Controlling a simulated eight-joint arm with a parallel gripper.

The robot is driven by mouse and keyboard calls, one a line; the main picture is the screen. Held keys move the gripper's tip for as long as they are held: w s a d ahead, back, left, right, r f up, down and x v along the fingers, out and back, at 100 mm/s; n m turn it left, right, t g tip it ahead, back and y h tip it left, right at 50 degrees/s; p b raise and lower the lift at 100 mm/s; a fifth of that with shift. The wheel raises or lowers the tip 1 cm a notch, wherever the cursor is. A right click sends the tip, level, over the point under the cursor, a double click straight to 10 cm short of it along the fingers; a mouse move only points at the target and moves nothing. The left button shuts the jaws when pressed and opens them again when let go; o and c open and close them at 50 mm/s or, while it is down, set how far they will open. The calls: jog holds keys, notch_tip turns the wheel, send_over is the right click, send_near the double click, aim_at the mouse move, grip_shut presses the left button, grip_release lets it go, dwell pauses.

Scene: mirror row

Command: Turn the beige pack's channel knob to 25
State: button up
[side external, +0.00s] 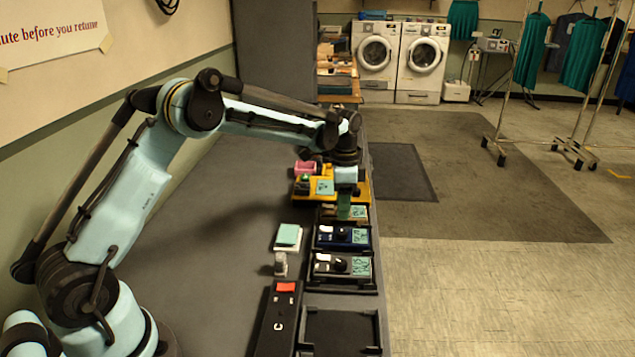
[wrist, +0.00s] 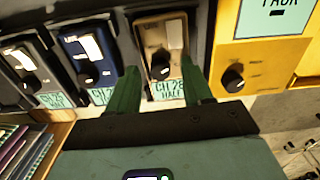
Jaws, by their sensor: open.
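The beige pack (wrist: 150,30) stands in the row, with a white switch or slot at its upper right. Its black channel knob (wrist: 160,70) has a pale pointer mark. The teal label (wrist: 168,91) below the knob seems to read CH 28 HALF. In the side view the pack (side external: 359,213) is partly hidden by my gripper (side external: 344,212), which points down over it. In the wrist view my gripper (wrist: 160,75) is open, with one green finger on each side of the knob. I cannot tell whether either finger touches the knob.
A blue pack (side external: 329,241) and a dark pack (side external: 325,269) sit nearer in the row, before an empty black tray (side external: 341,312). A yellow panel (wrist: 262,65) with its own knob (wrist: 232,77) lies close to the right finger. Bare counter (side external: 200,260) lies left.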

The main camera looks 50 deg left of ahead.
notch_tip(320, 180, up, 12)
dwell(0.6)
notch_tip(320, 180, down, 12)
dwell(0.8)
grip_shut()
dwell(0.3)
